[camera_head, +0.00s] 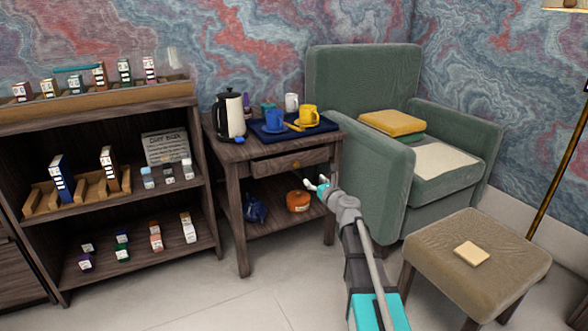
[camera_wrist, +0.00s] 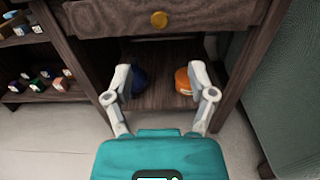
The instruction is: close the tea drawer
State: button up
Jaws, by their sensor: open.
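The tea drawer (camera_head: 272,166) is in the front of the dark wooden side table, just below its top. It appears to stand out a little from the table. Its round brass knob (camera_head: 296,163) also shows at the top of the wrist view (camera_wrist: 159,19). In the wrist view the drawer front (camera_wrist: 110,18) crosses the top of the picture. My gripper (camera_head: 319,186) is in front of the table, below and right of the knob. In the wrist view my gripper (camera_wrist: 160,76) has its two fingers spread, with nothing between them. The drawer's inside is hidden.
On the side table stand a kettle (camera_head: 231,115) and a blue tray (camera_head: 322,125) with cups. A blue teapot (camera_head: 254,210) and an orange pot (camera_head: 298,201) sit on its lower shelf. A green armchair (camera_head: 360,70) is close on the right; a shelf unit (camera_head: 130,203) stands left.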

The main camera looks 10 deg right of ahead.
aim_at(297, 164)
dwell(0.3)
jog(key=x, duration=1.3)
jog(key=shift+w+a, duration=0.15)
jog(key=shift+w, duration=0.2)
grip_shut()
